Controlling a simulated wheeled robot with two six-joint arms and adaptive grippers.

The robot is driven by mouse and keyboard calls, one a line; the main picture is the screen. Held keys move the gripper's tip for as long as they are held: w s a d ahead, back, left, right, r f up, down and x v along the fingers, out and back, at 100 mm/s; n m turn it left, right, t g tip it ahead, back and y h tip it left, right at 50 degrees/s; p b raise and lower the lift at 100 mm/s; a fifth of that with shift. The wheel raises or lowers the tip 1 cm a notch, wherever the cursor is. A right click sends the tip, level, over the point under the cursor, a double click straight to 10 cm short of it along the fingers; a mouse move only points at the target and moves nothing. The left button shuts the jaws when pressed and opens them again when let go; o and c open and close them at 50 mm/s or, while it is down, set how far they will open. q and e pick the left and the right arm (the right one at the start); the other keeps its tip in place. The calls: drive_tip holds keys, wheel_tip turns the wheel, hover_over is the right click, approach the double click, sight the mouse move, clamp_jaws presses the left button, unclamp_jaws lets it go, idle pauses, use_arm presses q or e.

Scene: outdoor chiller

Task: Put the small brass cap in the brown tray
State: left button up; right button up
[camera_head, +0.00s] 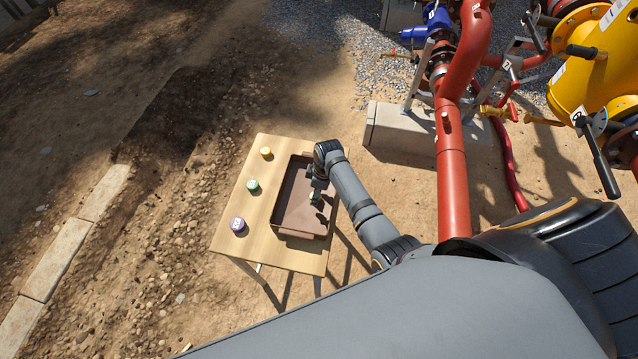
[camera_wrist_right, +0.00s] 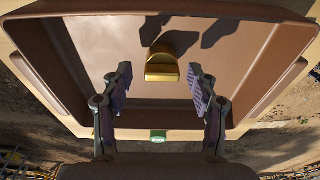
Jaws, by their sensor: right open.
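The brown tray (camera_head: 279,208) lies on the small wooden table, and its walls frame the right wrist view (camera_wrist_right: 75,70). The small brass cap (camera_wrist_right: 162,69) shows inside the tray's outline in the right wrist view, beyond and between the fingertips, apart from both fingers. I cannot tell for certain whether it rests on the tray floor. My right gripper (camera_head: 315,196) is over the tray; its two fingers stand wide apart in the right wrist view (camera_wrist_right: 160,88), with nothing gripped. My left gripper is not in view.
On the wooden table (camera_head: 251,243), left of the tray, stand a yellow item (camera_head: 266,152), a green item (camera_head: 253,185) and a purple-and-white item (camera_head: 237,224). Red pipes (camera_head: 453,170) and a concrete block (camera_head: 400,128) stand to the right. Open dirt lies left of the table.

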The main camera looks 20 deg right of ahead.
sight(321, 200)
wheel_tip(321, 200, up, 10)
drive_tip(key=d, duration=0.1)
drive_tip(key=shift+s+d+r+b, duration=0.2)
drive_tip(key=shift+s+b, duration=0.1)
drive_tip(key=shift+s, duration=0.15)
drive_tip(key=s+d+r+m+t+h, duration=0.1)
drive_tip(key=s+d+r+m, duration=0.3)
drive_tip(key=s, duration=0.5)
drive_tip(key=s+d+r+m+t+h, duration=0.1)
drive_tip(key=s+r+m+t, duration=0.1)
drive_tip(key=s+m, duration=0.5)
drive_tip(key=s+d+f+g+b, duration=0.1)
drive_tip(key=s+d+f+b, duration=0.1)
drive_tip(key=f, duration=1.4)
drive_tip(key=s+d+f+g+b, duration=0.1)
drive_tip(key=s+f+b, duration=0.1)
drive_tip(key=f, duration=1.4)
drive_tip(key=s+d+f+b, duration=0.1)
drive_tip(key=s+f+b, duration=0.1)
drive_tip(key=s+f, duration=1.5)
drive_tip(key=shift+s+g, duration=0.4)
drive_tip(key=shift+s, duration=0.05)
